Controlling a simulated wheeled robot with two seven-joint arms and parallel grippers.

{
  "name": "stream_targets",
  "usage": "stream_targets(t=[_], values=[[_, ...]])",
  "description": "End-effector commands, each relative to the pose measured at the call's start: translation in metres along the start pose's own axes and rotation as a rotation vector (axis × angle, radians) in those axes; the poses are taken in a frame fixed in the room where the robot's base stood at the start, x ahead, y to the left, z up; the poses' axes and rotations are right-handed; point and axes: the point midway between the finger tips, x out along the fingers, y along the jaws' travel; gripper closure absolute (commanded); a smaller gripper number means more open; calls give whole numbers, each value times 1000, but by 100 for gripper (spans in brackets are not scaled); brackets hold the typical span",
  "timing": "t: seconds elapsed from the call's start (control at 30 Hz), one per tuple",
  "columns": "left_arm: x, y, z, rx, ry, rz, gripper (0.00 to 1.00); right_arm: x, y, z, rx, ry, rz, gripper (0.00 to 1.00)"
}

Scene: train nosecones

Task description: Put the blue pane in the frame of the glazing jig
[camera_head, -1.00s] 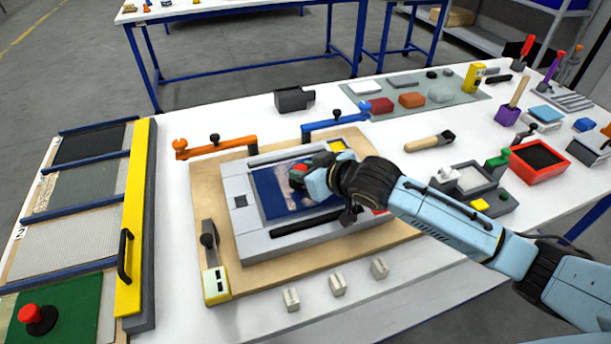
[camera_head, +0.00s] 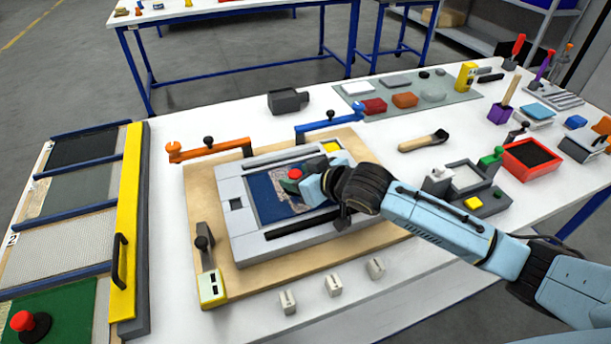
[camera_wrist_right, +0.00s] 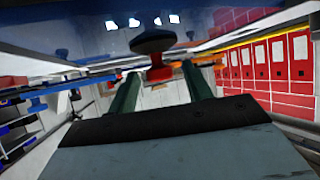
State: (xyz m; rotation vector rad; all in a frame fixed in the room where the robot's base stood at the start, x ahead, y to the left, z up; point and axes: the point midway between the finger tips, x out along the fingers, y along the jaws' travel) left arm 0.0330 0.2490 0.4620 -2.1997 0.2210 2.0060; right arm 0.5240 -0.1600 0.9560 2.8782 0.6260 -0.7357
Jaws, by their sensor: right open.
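The glazing jig (camera_head: 240,241) is a grey frame on a wooden board near the table's middle. A glossy dark blue pane (camera_head: 263,196) shows inside its frame, with a pale patch like a reflection. I cannot tell if it sits flush. My right gripper (camera_head: 292,180) is over the pane, its arm coming in from the right and hiding part of the frame. Its fingers are open around or just beside a red knob (camera_head: 296,173). In the right wrist view a dark disc on a red stem (camera_wrist_right: 158,72) stands between the green fingers. My left gripper is out of view.
An orange clamp (camera_head: 212,149) and a blue clamp (camera_head: 328,125) stand behind the jig. A yellow-tagged lever (camera_head: 210,285) is at its front left. Several small pale blocks (camera_head: 334,284) lie in front. A yellow-edged rack (camera_head: 130,220) is at left; tools crowd the right.

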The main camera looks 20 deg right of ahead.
Motion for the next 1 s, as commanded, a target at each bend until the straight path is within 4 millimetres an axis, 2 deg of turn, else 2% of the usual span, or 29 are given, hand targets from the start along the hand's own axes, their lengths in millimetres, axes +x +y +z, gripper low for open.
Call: stream_targets(t=[0.17, 0.6, 0.8, 1.0], values=[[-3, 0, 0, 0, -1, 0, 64, -17, 0, -1, -1, -1, 0, 50], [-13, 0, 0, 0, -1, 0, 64, -102, 1, -1, -1, -1, 1, 50], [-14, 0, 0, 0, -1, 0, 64, -119, 0, -1, 0, -1, 0, 50], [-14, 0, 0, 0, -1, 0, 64, -121, 0, -2, 1, 0, 0, 50]])
